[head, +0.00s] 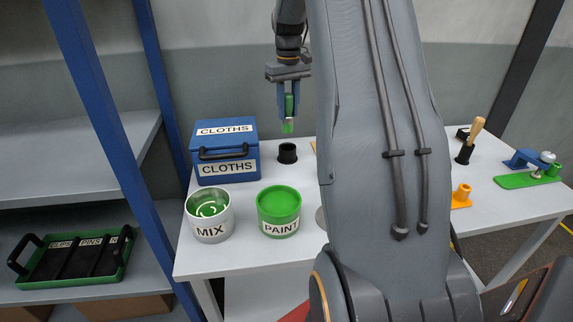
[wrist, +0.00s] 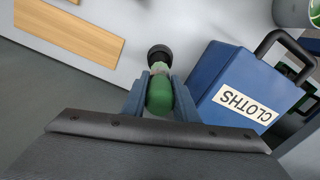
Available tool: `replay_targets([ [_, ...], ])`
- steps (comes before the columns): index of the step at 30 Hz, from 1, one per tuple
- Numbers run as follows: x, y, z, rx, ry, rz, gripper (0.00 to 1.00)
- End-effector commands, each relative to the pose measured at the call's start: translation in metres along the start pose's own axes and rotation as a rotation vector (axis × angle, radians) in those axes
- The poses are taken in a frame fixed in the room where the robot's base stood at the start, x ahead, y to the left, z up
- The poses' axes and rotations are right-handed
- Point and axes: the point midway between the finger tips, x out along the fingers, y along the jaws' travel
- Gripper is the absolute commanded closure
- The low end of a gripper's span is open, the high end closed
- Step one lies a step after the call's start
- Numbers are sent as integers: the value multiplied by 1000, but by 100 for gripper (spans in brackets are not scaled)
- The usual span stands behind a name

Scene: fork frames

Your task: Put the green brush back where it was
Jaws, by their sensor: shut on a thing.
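The green brush (head: 289,104) hangs from my gripper (head: 288,112), shut on it, with its lighter green end pointing down above the table. In the wrist view the brush (wrist: 160,95) sits between the two blue fingers. A small black cup (head: 287,153) stands upright on the table below the brush. A gap shows between brush and cup in the head view. In the wrist view the cup (wrist: 159,52) shows just beyond the brush's far end, partly covered by it.
A blue CLOTHS box (head: 224,170) stands left of the cup. A MIX can (head: 209,222) with green inside and a green PAINT can (head: 279,221) stand in front. A wooden board (wrist: 70,38) lies on the table. My arm hides the table's middle in the head view.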

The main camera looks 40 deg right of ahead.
Motion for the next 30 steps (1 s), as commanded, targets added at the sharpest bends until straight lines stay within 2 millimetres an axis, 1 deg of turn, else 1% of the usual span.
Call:
replay_targets([
  [5,12,0,-1,0,-2,-1,96],
  [12,51,-1,0,0,-3,-1,96],
  [14,59,-1,0,0,-3,-1,96],
  [20,74,0,-1,0,-1,-1,96],
  [27,103,0,0,0,-2,-1,96],
  [30,106,0,-1,0,1,0,96],
])
